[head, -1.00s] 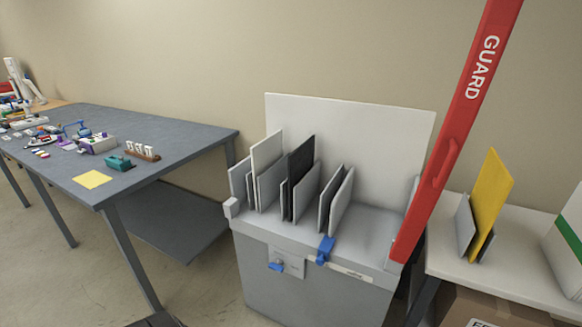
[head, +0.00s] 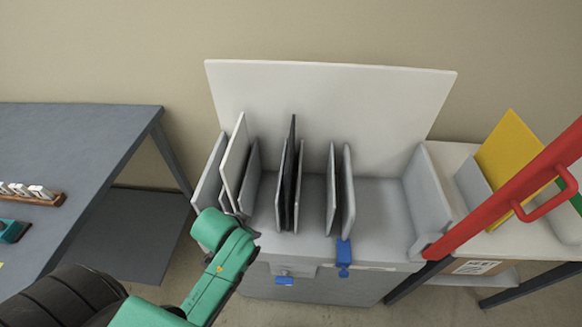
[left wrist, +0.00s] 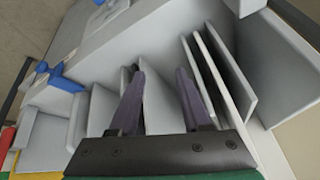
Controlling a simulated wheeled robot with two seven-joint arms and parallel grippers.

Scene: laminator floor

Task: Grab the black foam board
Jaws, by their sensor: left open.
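The black foam board (head: 291,160) stands upright on edge between grey dividers in the middle slot of the grey machine. My left arm reaches in from the lower left in the head view, its wrist in front of the machine's left side. Its fingertips do not show clearly there. In the left wrist view my left gripper (left wrist: 161,72) is open, its two dark fingers spread over the grey dividers. A thin dark edge shows close by the left-hand finger; I cannot tell if it is the black board. A white board (head: 234,160) stands in the left slot. My right gripper is not in view.
A large white panel (head: 330,110) rises behind the slots. The right slot (head: 339,190) looks empty. A red guard bar (head: 500,195) slants up at the right, with a yellow board (head: 508,148) on a white shelf beyond. A grey table (head: 75,150) stands at the left.

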